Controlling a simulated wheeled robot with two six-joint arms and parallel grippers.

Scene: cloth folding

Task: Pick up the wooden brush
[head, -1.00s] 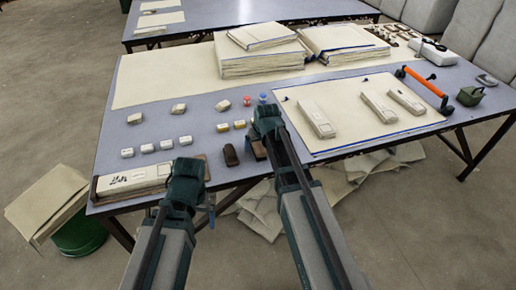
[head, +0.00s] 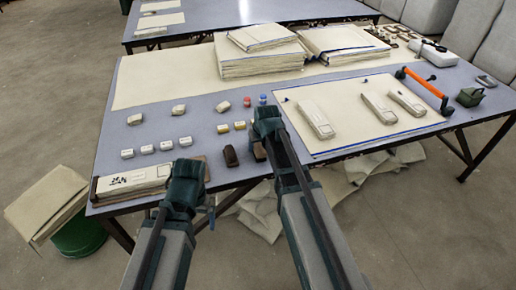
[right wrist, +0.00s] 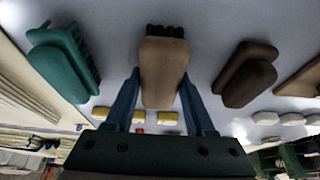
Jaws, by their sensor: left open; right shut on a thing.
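The wooden brush (right wrist: 162,70) is a tan-brown block with dark bristles at its far end in the right wrist view. It lies between the two blue fingers of my right gripper (right wrist: 160,82), which is shut on it. In the head view the brush (head: 259,152) is mostly hidden behind my right gripper (head: 267,118), at the table's front edge. I cannot tell whether it is clear of the table. My left gripper (head: 187,170) is open and empty over the front edge, farther left.
A dark brown brush (right wrist: 246,75) and a teal brush (right wrist: 62,62) flank the held one. Small white blocks (head: 146,149) and yellow blocks (head: 239,125) lie behind. A cream board (head: 350,135) fills the right side.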

